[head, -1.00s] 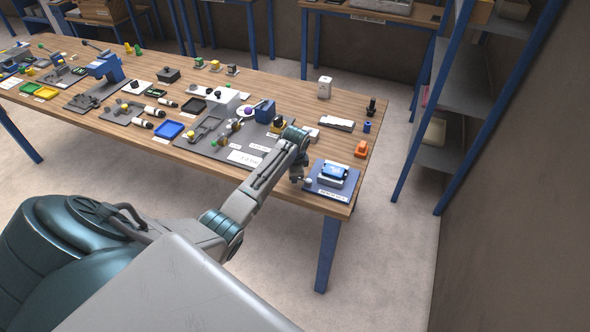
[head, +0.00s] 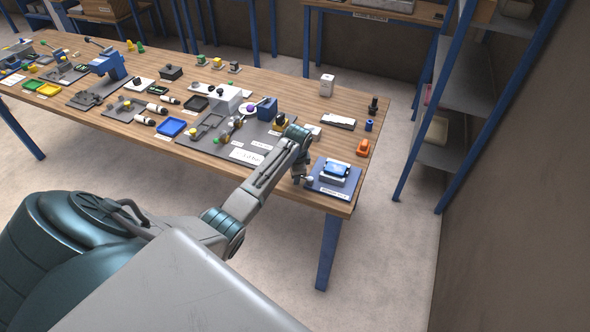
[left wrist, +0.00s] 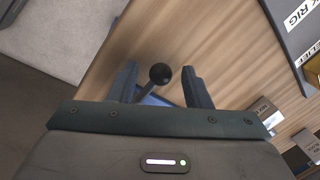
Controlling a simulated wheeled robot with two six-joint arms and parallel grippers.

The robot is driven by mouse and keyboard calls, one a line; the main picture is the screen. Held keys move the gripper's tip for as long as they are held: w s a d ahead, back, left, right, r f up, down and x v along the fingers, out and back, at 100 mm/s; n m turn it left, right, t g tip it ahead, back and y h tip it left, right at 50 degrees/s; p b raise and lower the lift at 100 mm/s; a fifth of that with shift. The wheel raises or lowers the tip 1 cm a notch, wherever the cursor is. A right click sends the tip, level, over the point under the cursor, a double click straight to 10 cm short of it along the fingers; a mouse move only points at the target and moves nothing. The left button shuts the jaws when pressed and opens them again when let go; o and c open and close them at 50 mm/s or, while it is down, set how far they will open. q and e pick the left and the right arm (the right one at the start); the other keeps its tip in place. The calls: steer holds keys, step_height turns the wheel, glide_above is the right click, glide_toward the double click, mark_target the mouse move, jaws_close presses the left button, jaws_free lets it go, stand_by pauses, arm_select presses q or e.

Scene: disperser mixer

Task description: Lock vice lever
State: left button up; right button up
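The vice (head: 335,169) is a small blue and white block on a blue base plate (head: 324,189) at the table's near right corner. In the left wrist view the knob (left wrist: 160,74) looks dark and stands between the two fingers of my left gripper (left wrist: 159,68), with gaps on both sides. My left gripper (head: 299,177) is open and reaches down beside the vice. Most of the vice is hidden behind the gripper in the left wrist view. My right gripper is not in view.
A grey mat (head: 207,146) with labelled fixtures lies left of my arm. An orange item (head: 363,147), a blue cylinder (head: 368,125) and a flat pale block (head: 338,121) stand behind the vice. The table edge is close at the front and right.

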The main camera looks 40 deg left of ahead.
arm_select(q)
step_height(320, 180, up, 11)
steer(key=s+d+b, duration=0.1)
steer(key=b, duration=0.2)
steer(key=shift+s+d+f, duration=0.15)
steer(key=shift+d+f, duration=0.05)
steer(key=shift+d, duration=0.05)
stand_by(0.4)
